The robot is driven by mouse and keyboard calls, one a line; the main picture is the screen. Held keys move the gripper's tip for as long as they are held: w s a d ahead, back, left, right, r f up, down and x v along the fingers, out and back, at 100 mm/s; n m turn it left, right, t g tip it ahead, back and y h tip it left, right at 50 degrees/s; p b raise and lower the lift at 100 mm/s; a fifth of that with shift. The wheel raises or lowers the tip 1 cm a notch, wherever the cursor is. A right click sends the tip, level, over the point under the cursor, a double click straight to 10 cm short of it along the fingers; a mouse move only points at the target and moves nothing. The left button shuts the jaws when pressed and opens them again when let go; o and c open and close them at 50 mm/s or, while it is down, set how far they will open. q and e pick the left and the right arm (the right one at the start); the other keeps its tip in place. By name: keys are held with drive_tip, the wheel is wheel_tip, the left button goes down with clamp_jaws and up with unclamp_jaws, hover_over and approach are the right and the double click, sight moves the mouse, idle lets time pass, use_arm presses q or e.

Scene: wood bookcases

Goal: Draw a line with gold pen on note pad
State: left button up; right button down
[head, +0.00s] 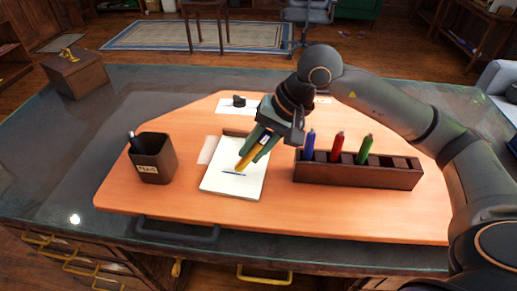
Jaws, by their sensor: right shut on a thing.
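The white note pad (228,184) lies on the orange wooden board in the middle of the desk. A short blue line (234,173) is on its page. My right gripper (254,155) is above the pad's upper right part, shut on the gold pen (245,159). The pen is tilted, with its lower end close to the page near the blue line. I cannot tell whether the tip touches the paper. My left gripper does not show.
A dark pen holder (378,176) with blue, red and green pens stands right of the pad. A dark cup (153,158) with a pen stands at left. A wooden box (75,74) sits at the far left desk corner. A small dark object (239,101) lies behind the pad.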

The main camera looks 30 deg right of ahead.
drive_tip(key=shift+a, duration=0.1)
idle(0.3)
drive_tip(key=shift+w+r+p, duration=0.1)
drive_tip(key=shift+r+p, duration=2.35)
drive_tip(key=shift+r, duration=1.6)
